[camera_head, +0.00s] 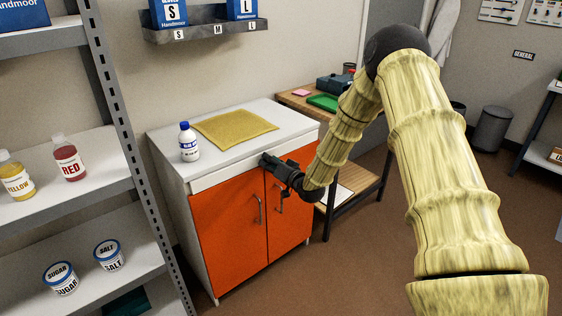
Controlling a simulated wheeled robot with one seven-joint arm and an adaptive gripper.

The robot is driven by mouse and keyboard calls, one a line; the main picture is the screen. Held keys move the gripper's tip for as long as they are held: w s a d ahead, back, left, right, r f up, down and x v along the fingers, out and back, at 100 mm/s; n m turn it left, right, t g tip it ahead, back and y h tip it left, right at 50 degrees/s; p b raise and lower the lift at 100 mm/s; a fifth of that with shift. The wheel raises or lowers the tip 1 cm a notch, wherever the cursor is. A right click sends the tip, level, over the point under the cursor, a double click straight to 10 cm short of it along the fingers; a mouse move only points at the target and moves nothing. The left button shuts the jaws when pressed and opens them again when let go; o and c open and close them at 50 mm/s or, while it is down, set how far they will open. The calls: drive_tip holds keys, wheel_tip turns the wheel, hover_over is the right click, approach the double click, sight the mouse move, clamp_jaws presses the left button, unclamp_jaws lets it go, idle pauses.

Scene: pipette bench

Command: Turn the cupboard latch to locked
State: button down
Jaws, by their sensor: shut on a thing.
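The cupboard (228,230) has orange double doors with two grey bar handles and a white top. My gripper (268,164) is at the top front of the cupboard, near the upper edge where the two doors meet. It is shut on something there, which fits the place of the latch. The latch itself is hidden behind my gripper, so its turn position cannot be seen. Both doors look closed.
A white bottle with a blue cap (189,143) and a yellow mat (235,129) are on the cupboard top. A shelf rack (125,110) with jars and bottles stands at the left. A wooden table (297,101) stands behind at the right. Brown floor in front is clear.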

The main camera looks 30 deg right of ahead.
drive_tip(key=m, duration=0.4)
drive_tip(key=shift+d+m+y, duration=0.2)
drive_tip(key=shift+m+y, duration=0.1)
idle(0.4)
drive_tip(key=c, duration=1)
unclamp_jaws()
drive_tip(key=shift+d, duration=0.1)
drive_tip(key=shift+a, duration=0.2)
drive_tip(key=v, duration=1.2)
drive_tip(key=shift+d, duration=0.1)
